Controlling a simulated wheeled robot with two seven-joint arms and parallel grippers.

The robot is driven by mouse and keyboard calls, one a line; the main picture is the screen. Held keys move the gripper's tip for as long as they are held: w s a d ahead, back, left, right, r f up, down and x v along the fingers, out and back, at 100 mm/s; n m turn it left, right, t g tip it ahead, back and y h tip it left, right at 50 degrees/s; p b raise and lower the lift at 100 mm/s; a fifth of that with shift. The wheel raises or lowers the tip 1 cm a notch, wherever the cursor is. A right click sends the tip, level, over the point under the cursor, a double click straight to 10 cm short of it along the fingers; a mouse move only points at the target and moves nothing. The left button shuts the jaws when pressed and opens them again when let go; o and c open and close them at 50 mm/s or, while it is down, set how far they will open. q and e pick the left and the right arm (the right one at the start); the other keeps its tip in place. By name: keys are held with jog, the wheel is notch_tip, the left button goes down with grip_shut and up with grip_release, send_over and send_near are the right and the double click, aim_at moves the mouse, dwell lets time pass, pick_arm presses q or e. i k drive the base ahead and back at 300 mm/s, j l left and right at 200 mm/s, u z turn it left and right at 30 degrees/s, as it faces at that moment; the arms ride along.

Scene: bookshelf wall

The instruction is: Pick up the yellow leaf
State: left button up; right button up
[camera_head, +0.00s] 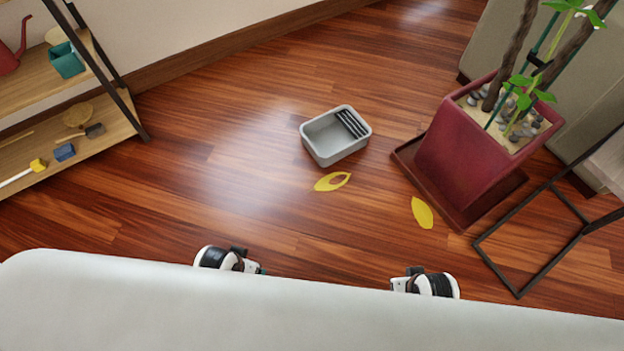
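Two yellow leaves lie flat on the wooden floor in the head view. One leaf (324,184) is just below a grey bin and has an opening in its middle through which the floor shows. The other leaf (422,213) is whole and lies to the right, close to the left side of a red plant pot's saucer. Parts of my two arms show at the bottom edge of the view, behind my white body. No gripper fingers can be made out, and both leaves lie apart from my arms.
The grey bin (327,151) stands open on the floor. The red plant pot (466,150) and a black-framed stand (540,271) are at the right. A shelf (104,136) with small items is at the left. The floor between is clear.

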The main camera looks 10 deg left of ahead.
aim_at(322, 185)
jog(key=i+j, duration=0.35)
jog(key=j, duration=0.15)
jog(key=i+j, duration=0.35)
jog(key=j, duration=0.15)
